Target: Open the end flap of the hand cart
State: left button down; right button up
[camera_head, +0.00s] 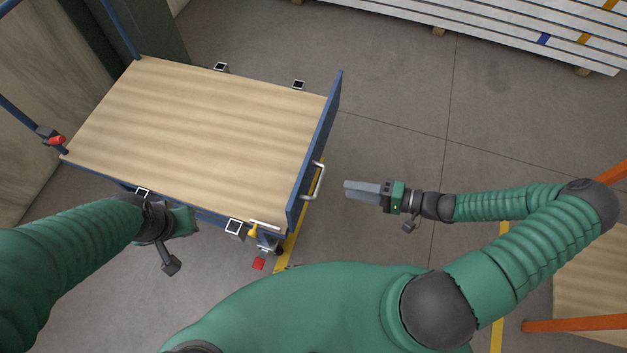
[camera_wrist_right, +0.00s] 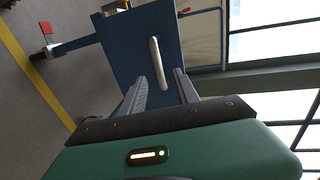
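The hand cart (camera_head: 200,125) has a wooden deck and a blue frame. Its blue end flap (camera_head: 318,140) stands upright at the deck's right end, with a pale bar handle (camera_head: 315,181) on its outer face. My right gripper (camera_head: 350,189) is just right of the handle, apart from it. In the right wrist view its two fingers (camera_wrist_right: 158,88) are spread and empty, with the handle (camera_wrist_right: 157,62) ahead beyond their tips. A yellow latch piece (camera_head: 254,230) sits at the flap's near corner. My left gripper (camera_head: 185,221) is beside the cart's near edge; its fingers are not clearly visible.
A red caster pedal (camera_head: 258,264) shows below the near corner. A red-tipped part (camera_head: 56,140) is on the cart's left post. Stacked white boards (camera_head: 500,30) lie at the back right. An orange-framed wooden surface (camera_head: 590,270) is at right.

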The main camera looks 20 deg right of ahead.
aim_at(321, 182)
jog(key=x, duration=1)
jog(key=shift+w+f+b, duration=0.3)
jog(key=shift+f+b, duration=0.1)
jog(key=shift+w+a, duration=0.1)
jog(key=shift+a, duration=0.25)
jog(key=shift+d, duration=0.25)
jog(key=c, duration=0.8)
grip_shut()
jog(key=shift+a+f, duration=0.1)
jog(key=shift+f, duration=0.1)
